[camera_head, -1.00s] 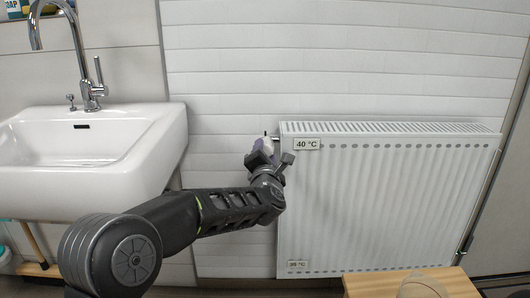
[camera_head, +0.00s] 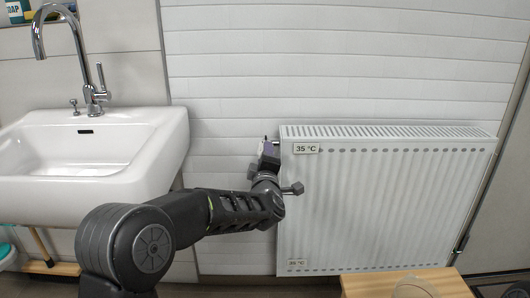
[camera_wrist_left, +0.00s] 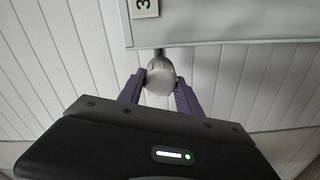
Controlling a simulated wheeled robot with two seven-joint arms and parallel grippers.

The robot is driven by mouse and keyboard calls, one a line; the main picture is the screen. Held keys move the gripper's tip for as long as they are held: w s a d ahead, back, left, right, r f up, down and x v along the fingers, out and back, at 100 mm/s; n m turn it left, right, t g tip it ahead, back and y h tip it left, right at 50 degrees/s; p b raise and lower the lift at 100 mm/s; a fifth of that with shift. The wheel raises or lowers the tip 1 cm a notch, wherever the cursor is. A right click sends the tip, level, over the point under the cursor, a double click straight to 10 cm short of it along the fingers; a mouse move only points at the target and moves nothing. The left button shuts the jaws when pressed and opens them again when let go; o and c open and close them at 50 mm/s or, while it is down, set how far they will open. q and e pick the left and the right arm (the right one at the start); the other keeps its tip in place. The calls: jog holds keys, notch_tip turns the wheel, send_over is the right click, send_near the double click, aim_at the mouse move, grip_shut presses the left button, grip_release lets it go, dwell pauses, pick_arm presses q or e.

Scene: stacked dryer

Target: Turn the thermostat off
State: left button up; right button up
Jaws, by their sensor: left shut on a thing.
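The thermostat knob (camera_wrist_left: 160,77) is a round, pale knob on a short pipe at the radiator's upper left corner. In the left wrist view it sits between the two purple fingers of my left gripper (camera_wrist_left: 160,92), which is shut on it. In the head view my left gripper (camera_head: 268,150) is at the same corner and mostly hides the knob. The radiator (camera_head: 390,200) is white and ribbed, and its upper label (camera_head: 306,149) reads 35 °C. My right gripper is not in view.
A white sink (camera_head: 90,160) with a chrome tap (camera_head: 85,75) is on the left. A wooden stool or table top (camera_head: 370,286) stands low in front of the radiator. A second label (camera_head: 296,263) is at the radiator's lower left. The wall above the radiator is clear.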

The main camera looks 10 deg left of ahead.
pick_arm(q)
jog(key=shift+d+m+p, duration=0.15)
jog(key=shift+m+p, duration=2.1)
jog(key=shift+m, duration=2.05)
jog(key=o, duration=1.1)
jog(key=shift+s, duration=0.1)
jog(key=v, duration=0.7)
jog(key=shift+s+d+p, duration=0.1)
jog(key=shift+s+p, duration=0.15)
jog(key=shift+p, duration=0.15)
